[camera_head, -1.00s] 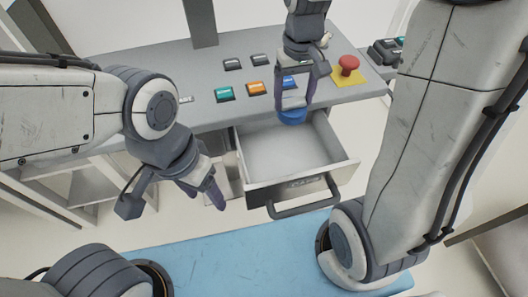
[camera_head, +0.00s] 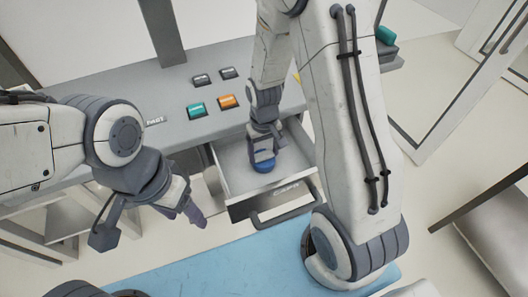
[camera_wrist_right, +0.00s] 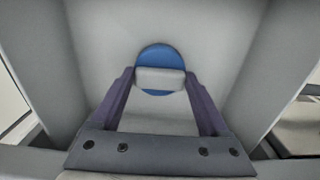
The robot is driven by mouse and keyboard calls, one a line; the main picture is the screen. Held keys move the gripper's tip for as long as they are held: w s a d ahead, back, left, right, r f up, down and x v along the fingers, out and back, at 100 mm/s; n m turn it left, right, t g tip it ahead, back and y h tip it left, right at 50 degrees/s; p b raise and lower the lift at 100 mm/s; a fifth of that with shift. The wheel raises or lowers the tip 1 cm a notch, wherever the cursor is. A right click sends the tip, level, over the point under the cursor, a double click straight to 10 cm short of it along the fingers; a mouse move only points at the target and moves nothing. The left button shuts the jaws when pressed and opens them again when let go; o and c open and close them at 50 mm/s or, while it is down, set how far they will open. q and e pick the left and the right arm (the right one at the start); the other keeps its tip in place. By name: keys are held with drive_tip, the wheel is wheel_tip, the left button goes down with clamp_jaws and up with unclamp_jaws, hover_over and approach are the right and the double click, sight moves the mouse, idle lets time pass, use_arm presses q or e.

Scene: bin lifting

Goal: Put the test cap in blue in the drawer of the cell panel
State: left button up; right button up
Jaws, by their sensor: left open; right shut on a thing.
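The blue test cap (camera_head: 264,166) is in the open drawer (camera_head: 233,180) of the grey cell panel (camera_head: 180,120). My right gripper (camera_head: 263,156) reaches down into the drawer and is shut on the cap. In the right wrist view the cap (camera_wrist_right: 160,57) shows as a blue disc with a pale grip between the fingers of the right gripper (camera_wrist_right: 160,80), with the drawer floor behind it. I cannot tell whether the cap touches the floor. My left gripper (camera_head: 190,212) is open and empty, left of the drawer and in front of the panel.
The drawer handle (camera_head: 285,207) sticks out at the front. Green (camera_head: 196,110) and orange (camera_head: 228,101) buttons and dark ones are on the panel top. A blue mat (camera_head: 220,268) lies on the floor. My right arm hides the panel's right part.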

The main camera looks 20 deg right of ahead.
sight(264, 155)
drive_tip(key=shift+f, duration=0.25)
drive_tip(key=o, duration=1.6)
drive_tip(key=shift+r, duration=0.1)
wheel_tip(264, 155, up, 12)
drive_tip(key=s+a+r+n, duration=0.1)
drive_tip(key=s+a+n, duration=0.1)
drive_tip(key=s+a, duration=0.2)
drive_tip(key=s+a+r+n, duration=0.2)
drive_tip(key=s+a, duration=0.2)
drive_tip(key=s, duration=0.4)
drive_tip(key=s+a+r+n+y, duration=0.1)
drive_tip(key=s+a+r+n, duration=0.1)
drive_tip(key=s, duration=0.5)
drive_tip(key=shift+a+n+b, duration=0.3)
drive_tip(key=shift+a+n, duration=0.2)
drive_tip(key=shift+a, duration=0.75)
drive_tip(key=shift+w, duration=0.1)
